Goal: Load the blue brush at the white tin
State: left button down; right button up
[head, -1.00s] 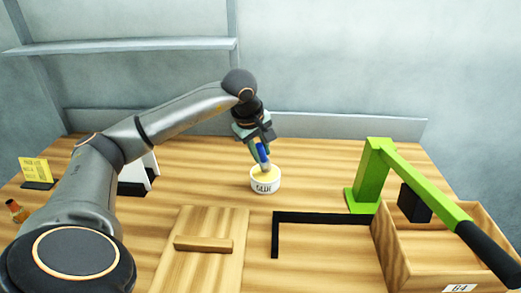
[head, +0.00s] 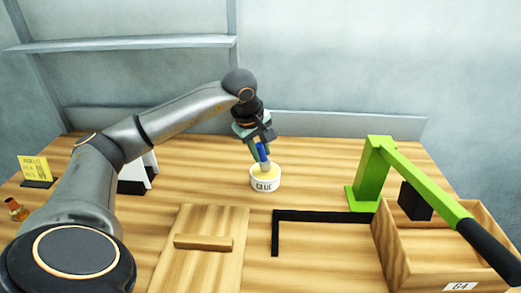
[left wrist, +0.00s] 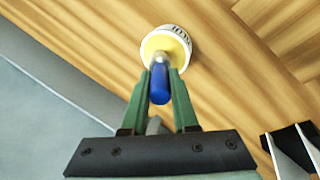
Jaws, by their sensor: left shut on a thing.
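The white tin (head: 265,184) stands on the wooden table, with dark lettering on its side and a yellow filling. It also shows in the left wrist view (left wrist: 184,39). My left gripper (head: 259,150) is just above the tin, pointing down. It is shut on the blue brush (left wrist: 159,84), whose blue handle (head: 262,152) sits between the fingers. The brush's lower end points into the tin's opening, over the yellow filling. I cannot tell how deep the tip is. My right gripper is not in view.
A wooden board with a raised bar (head: 203,243) lies in front. A black L-shaped strip (head: 322,216) lies right of it. A green lever press (head: 370,175) and a wooden box (head: 440,272) stand at right. A yellow sign (head: 36,170) and small bottle (head: 16,210) are at left.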

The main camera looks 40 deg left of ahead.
pick_arm(q)
jog(key=shift+f, duration=0.4)
dwell(1.0)
jog(key=shift+r, duration=0.1)
notch_tip(320, 180, up, 7)
jog(key=p, duration=0.5)
jog(key=shift+p, duration=0.35)
dwell(0.6)
